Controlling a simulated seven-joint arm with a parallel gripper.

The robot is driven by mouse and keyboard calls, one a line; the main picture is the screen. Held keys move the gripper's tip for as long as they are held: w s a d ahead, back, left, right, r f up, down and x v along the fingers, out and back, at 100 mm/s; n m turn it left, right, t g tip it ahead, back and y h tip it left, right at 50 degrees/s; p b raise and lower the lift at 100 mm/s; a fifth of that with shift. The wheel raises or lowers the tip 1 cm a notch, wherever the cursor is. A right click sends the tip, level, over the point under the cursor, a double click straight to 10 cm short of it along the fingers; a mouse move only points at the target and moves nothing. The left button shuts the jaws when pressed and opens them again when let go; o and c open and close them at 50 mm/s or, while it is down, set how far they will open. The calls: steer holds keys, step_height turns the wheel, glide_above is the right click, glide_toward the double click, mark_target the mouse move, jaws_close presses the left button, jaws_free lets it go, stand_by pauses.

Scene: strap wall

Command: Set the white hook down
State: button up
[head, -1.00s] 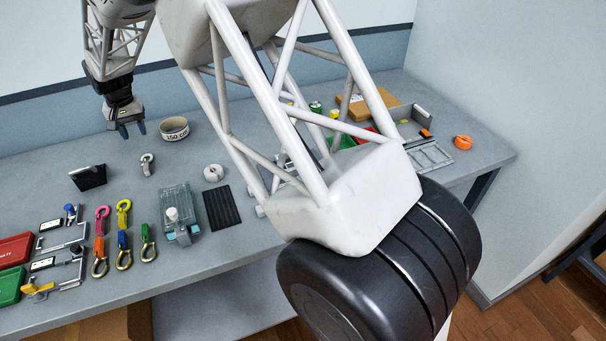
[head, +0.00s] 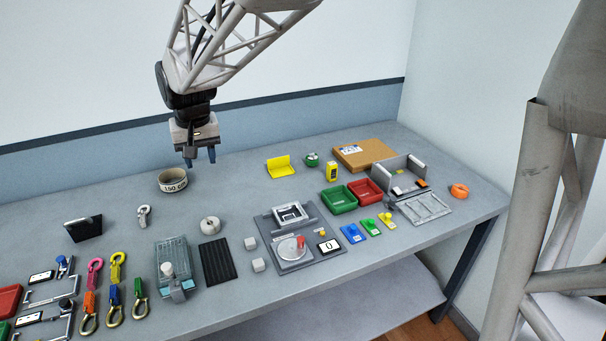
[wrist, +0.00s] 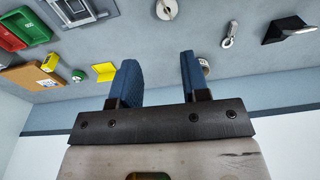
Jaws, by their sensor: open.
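The white hook (head: 143,216) lies on the table, left of centre in the head view, with nothing holding it. It also shows at the upper right in the wrist view (wrist: 230,33). My gripper (head: 199,162) is open and empty, raised above the back of the table, behind and to the right of the hook. Its two blue fingers (wrist: 157,80) stand apart with nothing between them in the wrist view.
A round tape roll marked 150 (head: 173,182) stands near my gripper. A black stand (head: 83,228) is left of the hook. Several coloured hooks (head: 114,290) lie in front. A yellow bracket (head: 281,166) and cardboard box (head: 365,153) are to the right.

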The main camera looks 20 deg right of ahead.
steer(key=s+d, duration=0.4)
steer(key=s, duration=0.6)
steer(key=s+d+f+t, duration=0.1)
steer(key=s+d, duration=0.4)
steer(key=s, duration=0.6)
steer(key=s+d, duration=0.4)
steer(key=s, duration=0.6)
steer(key=shift+s+d+f, duration=0.15)
steer(key=shift+d+f, duration=0.1)
steer(key=shift+f, duration=0.1)
